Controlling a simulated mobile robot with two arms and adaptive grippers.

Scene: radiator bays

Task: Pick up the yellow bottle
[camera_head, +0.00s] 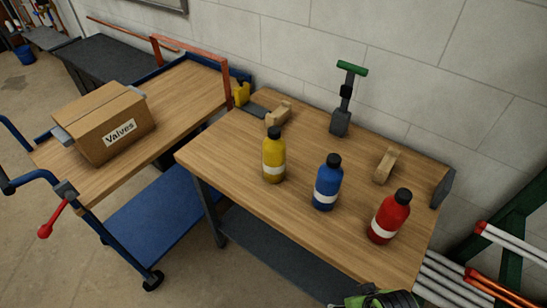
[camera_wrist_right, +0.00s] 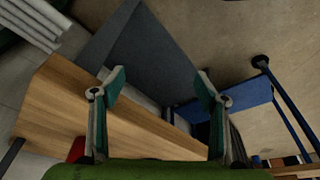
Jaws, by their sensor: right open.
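The yellow bottle (camera_head: 273,148) stands upright on the wooden workbench (camera_head: 225,145), with a black cap and a white band. It is left of the blue bottle (camera_head: 327,178) and the red bottle (camera_head: 390,212), which also stand upright. My right gripper (camera_wrist_right: 158,88) is open and empty in the wrist view, over the bench edge and the lower shelf. Only its green top (camera_head: 375,300) shows at the bottom of the head view, in front of the bench and well away from the yellow bottle. My left gripper is in neither view.
Two wooden blocks (camera_head: 385,165) and a green-handled tool (camera_head: 343,100) stand at the back of the bench. A blue cart (camera_head: 190,105) with a cardboard box labelled "Valves" (camera_head: 105,122) is on the left. Pipes (camera_head: 510,238) lie at the right. The bench front left of the bottles is clear.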

